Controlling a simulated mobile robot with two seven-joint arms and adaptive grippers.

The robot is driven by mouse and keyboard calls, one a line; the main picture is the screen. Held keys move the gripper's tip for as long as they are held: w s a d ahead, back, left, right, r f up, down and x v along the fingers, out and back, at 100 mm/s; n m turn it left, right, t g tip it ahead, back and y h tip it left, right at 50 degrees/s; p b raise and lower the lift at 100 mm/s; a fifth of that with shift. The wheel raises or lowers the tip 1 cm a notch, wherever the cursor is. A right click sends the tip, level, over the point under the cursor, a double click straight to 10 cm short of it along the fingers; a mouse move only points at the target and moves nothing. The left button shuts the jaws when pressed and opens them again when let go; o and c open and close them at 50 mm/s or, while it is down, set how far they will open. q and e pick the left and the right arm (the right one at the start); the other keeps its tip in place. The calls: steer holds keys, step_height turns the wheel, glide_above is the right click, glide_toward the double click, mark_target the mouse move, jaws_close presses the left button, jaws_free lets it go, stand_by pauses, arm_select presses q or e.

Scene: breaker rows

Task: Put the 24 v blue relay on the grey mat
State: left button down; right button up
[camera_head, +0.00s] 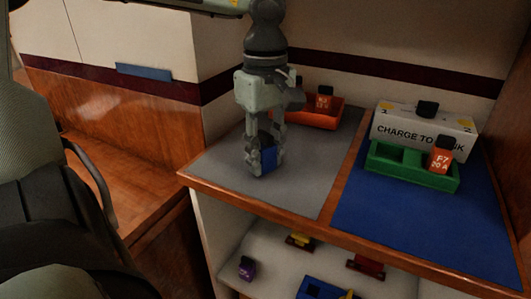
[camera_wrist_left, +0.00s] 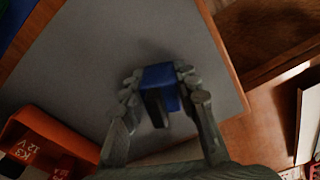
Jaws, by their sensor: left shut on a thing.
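My left gripper (camera_head: 264,164) is shut on a blue relay (camera_head: 269,158), a small block with a black part on it. It is low over the front left part of the grey mat (camera_head: 310,170). In the left wrist view the blue relay (camera_wrist_left: 160,85) sits between both fingertips of the left gripper (camera_wrist_left: 163,92), with the grey mat (camera_wrist_left: 150,35) behind it. I cannot tell whether the relay touches the mat. No label is readable on it. My right gripper is not in view.
An orange tray (camera_head: 309,118) with an orange relay (camera_head: 324,99) stands at the back of the grey mat. The lower shelf (camera_head: 280,275) holds several small parts.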

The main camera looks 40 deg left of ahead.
mark_target(265, 135)
arm_select(q)
steer(key=shift+f, duration=0.1)
steer(key=c, duration=1.1)
jaws_free()
steer(key=shift+c, duration=0.2)
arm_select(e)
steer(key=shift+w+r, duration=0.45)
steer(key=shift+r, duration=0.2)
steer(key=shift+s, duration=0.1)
arm_select(q)
steer(key=shift+r, duration=0.85)
step_height(265, 135, up, 10)
steer(key=shift+f, duration=0.15)
steer(key=shift+r, duration=0.45)
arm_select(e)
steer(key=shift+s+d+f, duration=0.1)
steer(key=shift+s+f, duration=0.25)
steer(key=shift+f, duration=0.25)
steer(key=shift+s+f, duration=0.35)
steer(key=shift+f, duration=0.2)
